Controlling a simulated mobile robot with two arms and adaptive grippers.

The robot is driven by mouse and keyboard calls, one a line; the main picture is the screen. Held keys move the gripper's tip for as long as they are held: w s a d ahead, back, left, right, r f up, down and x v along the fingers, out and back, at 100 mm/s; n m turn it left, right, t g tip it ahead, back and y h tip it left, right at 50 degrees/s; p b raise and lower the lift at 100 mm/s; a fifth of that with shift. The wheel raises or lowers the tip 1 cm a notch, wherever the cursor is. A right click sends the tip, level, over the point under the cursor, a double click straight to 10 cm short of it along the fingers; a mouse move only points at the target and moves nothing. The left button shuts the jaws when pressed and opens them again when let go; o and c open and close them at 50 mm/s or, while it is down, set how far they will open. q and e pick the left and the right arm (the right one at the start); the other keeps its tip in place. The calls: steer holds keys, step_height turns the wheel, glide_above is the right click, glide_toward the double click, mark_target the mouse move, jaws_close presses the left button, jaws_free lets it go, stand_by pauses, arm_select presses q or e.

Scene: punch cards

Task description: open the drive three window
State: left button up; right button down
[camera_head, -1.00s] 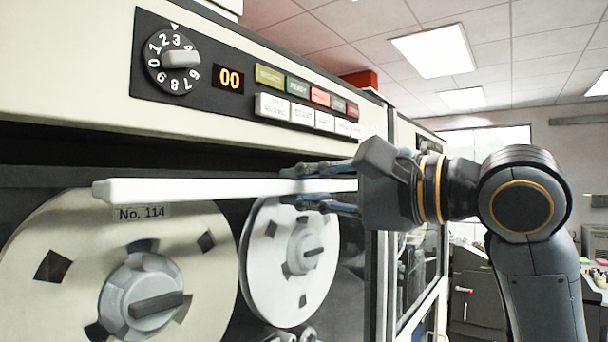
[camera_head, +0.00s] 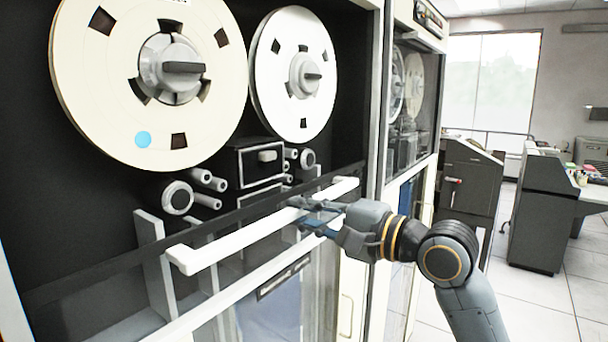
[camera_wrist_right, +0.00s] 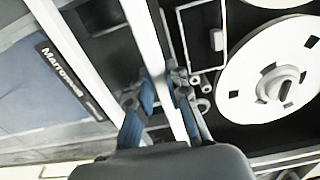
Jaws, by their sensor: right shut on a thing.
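The drive window's long white handle bar (camera_head: 235,236) runs across the front of the tape drive, below the two reels. My right gripper (camera_head: 312,213) is shut around the bar, right of its middle. The right wrist view also shows the white bar (camera_wrist_right: 168,60) between the blue fingers of my gripper (camera_wrist_right: 160,95). The clear window pane (camera_head: 90,275) shows below and behind the bar, in front of the lower cabinet. The large left reel (camera_head: 110,85) and smaller right reel (camera_head: 275,65) stand uncovered above it. My left gripper is not in view.
A tape-head block with rollers (camera_head: 255,160) sits between the reels and the bar. Another tape drive (camera_head: 415,75) stands right of this one. Grey machines (camera_head: 470,185) and open floor (camera_head: 545,290) lie farther right.

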step_height(320, 180, down, 6)
steer(key=shift+r+b, duration=0.1)
steer(key=shift+b, duration=0.4)
steer(key=shift+f, duration=0.85)
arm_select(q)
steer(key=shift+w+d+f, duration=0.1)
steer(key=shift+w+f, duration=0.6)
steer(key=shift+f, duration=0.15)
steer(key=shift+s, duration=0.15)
arm_select(e)
steer(key=c, duration=1.3)
jaws_free()
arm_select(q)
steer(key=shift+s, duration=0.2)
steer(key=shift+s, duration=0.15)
arm_select(e)
steer(key=shift+d, duration=0.1)
steer(key=v, duration=1.2)
